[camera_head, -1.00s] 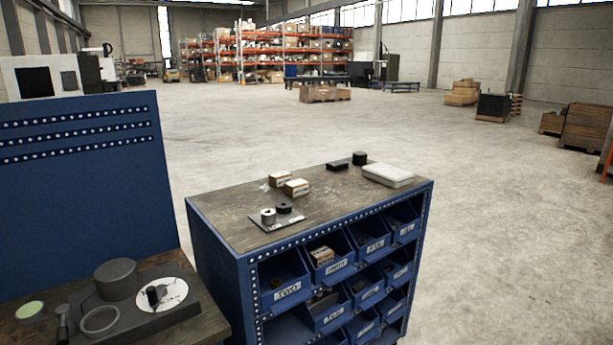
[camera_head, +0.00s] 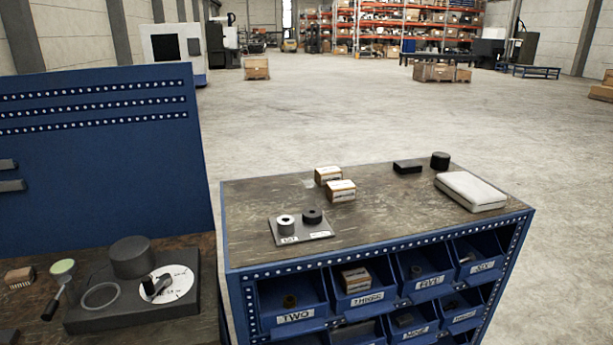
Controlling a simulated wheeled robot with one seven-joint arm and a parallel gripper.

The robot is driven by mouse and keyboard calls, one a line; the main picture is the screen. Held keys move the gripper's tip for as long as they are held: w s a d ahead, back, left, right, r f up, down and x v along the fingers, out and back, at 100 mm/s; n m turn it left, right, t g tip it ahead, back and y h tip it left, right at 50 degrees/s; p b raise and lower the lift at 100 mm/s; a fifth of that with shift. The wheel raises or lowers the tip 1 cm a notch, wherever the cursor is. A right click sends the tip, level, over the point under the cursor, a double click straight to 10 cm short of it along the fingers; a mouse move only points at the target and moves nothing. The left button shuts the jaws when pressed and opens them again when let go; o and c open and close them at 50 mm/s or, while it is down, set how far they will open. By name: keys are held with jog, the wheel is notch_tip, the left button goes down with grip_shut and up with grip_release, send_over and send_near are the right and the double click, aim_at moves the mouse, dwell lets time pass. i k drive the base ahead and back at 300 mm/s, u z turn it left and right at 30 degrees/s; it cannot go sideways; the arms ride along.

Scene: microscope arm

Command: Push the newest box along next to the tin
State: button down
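Two small cardboard boxes with white and brown sides stand on the worn top of the blue cabinet (camera_head: 250,228). The rear box (camera_head: 327,174) sits just behind and left of the front box (camera_head: 341,190). I cannot tell which is newest. A flat whitish case with rounded corners (camera_head: 470,190), possibly the tin, lies at the right end of the top. A black round pot (camera_head: 440,160) and a flat black block (camera_head: 408,167) stand behind it. The boxes are well left of the whitish case. My gripper is not in view.
A grey plate (camera_head: 318,235) with a pale ring and a black ring lies at the top's front left. Labelled blue bins (camera_head: 372,290) fill the cabinet's front. A workbench (camera_head: 100,268) with a dial device stands left. The top between boxes and whitish case is clear.

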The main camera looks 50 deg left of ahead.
aim_at(341, 190)
jog(key=u, duration=0.65)
jog(key=i, duration=0.75)
jog(key=u, duration=0.85)
